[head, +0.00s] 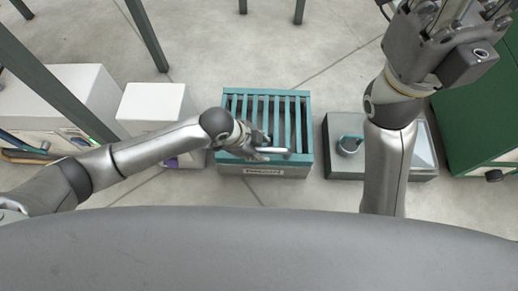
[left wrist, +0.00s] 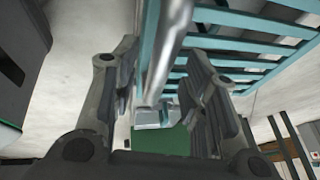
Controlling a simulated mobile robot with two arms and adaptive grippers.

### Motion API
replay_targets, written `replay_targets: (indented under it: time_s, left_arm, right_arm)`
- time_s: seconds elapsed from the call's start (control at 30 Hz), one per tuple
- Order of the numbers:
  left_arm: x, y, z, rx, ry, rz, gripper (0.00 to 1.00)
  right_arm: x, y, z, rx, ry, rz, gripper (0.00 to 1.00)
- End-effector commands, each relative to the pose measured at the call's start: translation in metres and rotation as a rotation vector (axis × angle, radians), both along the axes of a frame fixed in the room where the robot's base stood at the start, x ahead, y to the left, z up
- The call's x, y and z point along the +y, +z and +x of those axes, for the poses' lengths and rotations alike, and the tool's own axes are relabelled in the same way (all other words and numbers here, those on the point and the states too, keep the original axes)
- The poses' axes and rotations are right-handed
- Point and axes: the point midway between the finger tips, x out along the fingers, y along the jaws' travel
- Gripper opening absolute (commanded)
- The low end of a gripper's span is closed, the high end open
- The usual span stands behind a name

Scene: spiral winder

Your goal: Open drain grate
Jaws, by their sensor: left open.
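The drain grate (head: 287,108) is a teal slatted panel on top of a grey box with a label on its front. A silver bar handle (head: 276,150) shows at its front edge. My left gripper (head: 261,146) is at this handle, over the front of the grate. In the left wrist view, the open fingers of my left gripper (left wrist: 162,75) stand either side of the silver bar (left wrist: 170,45), with gaps visible. Teal slats (left wrist: 235,47) show behind it. My right gripper (head: 452,25) is raised at the top right, partly cut off, away from the grate.
A grey basin-like unit (head: 344,172) with a teal-rimmed cup stands right of the grate, partly behind my right arm. A green cabinet (head: 470,125) is at the far right. White boxes (head: 155,103) stand left. Bare floor lies beyond the grate.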

Motion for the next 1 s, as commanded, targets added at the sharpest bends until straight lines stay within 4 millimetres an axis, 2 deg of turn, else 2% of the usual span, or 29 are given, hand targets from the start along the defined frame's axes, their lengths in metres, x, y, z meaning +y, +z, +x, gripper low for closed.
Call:
replay_targets:
  time_s: [0.37, 0.7, 1.0]
  left_arm:
    - [-0.0022, -0.0044, 0.0012, -0.001, 0.0, 0.0, 0.41]
    - [-0.0021, -0.0043, 0.0012, -0.001, 0.0, 0.0, 0.0]
    - [-0.002, -0.0034, 0.0012, 0.001, 0.001, 0.0, 0.0]
  right_arm:
    - [0.0003, 0.0023, -0.0016, -0.013, 0.0, 0.0, 0.4]
    - [0.0004, 0.0023, -0.0019, -0.013, 0.0, 0.0, 0.4]
    - [0.0004, 0.0032, -0.0019, -0.014, 0.0, 0.0, 0.4]
